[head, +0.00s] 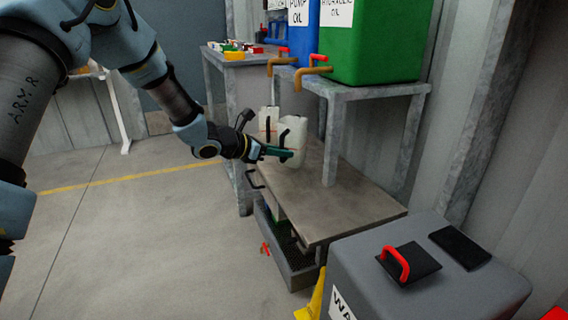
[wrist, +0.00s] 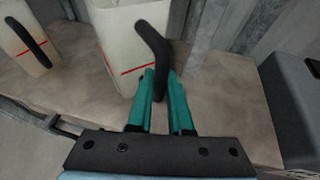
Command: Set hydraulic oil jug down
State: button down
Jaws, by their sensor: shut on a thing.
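My gripper (head: 282,153) has its green fingers closed on the black handle (wrist: 152,50) of a white jug (head: 292,142). This jug, the hydraulic oil jug by the task, also shows in the wrist view (wrist: 124,35), with a red line around it. It is roughly upright over the low brown tabletop (head: 345,205). I cannot tell whether its base touches the top. A second white jug (head: 268,122) with a black handle stands beside it; it also shows at the left of the wrist view (wrist: 28,40).
A green hydraulic oil tank (head: 375,45) and a blue pump oil tank (head: 305,40), with orange taps, stand on a raised grey shelf (head: 372,92). A grey bin (head: 435,275) stands at front right. The tabletop's near part is clear.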

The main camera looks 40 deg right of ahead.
aim_at(284, 163)
jog(key=shift+d, duration=0.3)
jog(key=shift+f+b, duration=0.3)
jog(key=shift+f, duration=1.45)
jog(key=shift+f, duration=0.2)
jog(key=c, duration=0.8)
grip_release()
jog(key=shift+c, duration=0.2)
jog(key=shift+r, duration=0.15)
